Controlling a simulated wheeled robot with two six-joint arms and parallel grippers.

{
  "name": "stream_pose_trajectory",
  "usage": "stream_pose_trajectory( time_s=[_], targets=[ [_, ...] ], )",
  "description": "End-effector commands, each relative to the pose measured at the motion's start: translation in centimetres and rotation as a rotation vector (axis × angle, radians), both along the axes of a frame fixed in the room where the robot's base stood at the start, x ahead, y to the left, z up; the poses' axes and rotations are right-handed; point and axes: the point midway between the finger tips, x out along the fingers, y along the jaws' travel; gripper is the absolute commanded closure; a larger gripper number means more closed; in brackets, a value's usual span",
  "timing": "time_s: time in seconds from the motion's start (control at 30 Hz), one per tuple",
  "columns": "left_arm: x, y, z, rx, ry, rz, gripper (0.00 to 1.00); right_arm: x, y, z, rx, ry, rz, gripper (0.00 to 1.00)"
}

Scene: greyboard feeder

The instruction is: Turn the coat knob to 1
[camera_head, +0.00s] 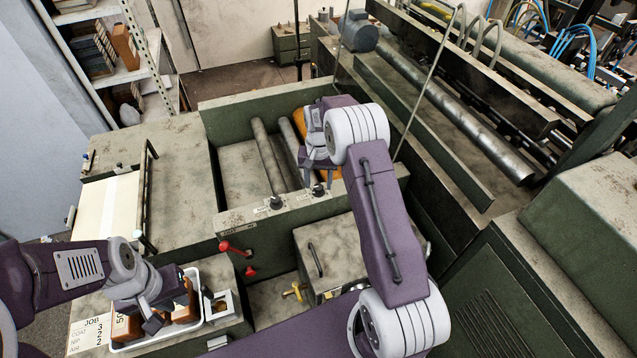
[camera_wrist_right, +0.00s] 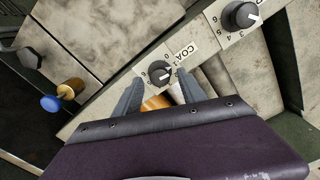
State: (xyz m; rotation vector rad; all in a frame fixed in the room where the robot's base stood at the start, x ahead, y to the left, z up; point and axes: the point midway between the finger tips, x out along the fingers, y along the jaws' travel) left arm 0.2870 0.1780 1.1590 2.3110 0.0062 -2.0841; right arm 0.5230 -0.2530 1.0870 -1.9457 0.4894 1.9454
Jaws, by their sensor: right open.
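The coat knob (camera_wrist_right: 158,73) is a black dial on a grey panel, beside a COAT label and a ring of numbers. A white mark shows on the knob's right side; I cannot tell exactly which number it points at. My right gripper (camera_wrist_right: 160,90) is open, with its fingers pointing at the knob from below, one to each side; whether they touch it is unclear. In the head view the coat knob (camera_head: 319,190) is just below my right gripper (camera_head: 318,168). My left gripper (camera_head: 150,318) hangs over a white tray; its fingers are partly hidden.
A second black knob (camera_wrist_right: 240,16) sits on the same panel; it also shows in the head view (camera_head: 277,203). Red handles (camera_head: 236,250) stick out below the panel. The white tray (camera_head: 203,318) holds brown blocks. A JOB card (camera_head: 90,335) lies beside it.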

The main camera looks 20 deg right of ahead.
Motion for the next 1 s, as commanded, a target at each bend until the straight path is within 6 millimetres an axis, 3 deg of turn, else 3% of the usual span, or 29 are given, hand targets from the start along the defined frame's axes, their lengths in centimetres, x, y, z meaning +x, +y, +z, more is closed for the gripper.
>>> stream_pose_trajectory(
  time_s=[0.2,0.4,0.9,1.0],
  targets=[
    [0.0,0.0,-2.0,0.0,0.0,0.0,0.82,0.1,0.0,4.4,-0.002,-0.007,0.0,0.52],
    [0.0,0.0,-2.5,0.0,0.0,0.0,0.82,0.1,0.0,7.8,-0.001,-0.004,0.0,0.52],
    [0.0,0.0,-2.4,0.0,0.0,0.0,0.82,0.0,0.0,8.4,0.0,-0.001,0.0,0.52],
    [0.0,0.0,-3.4,0.0,0.0,0.0,0.82,0.2,0.5,8.1,-0.002,-0.015,0.01,0.52]
  ],
)
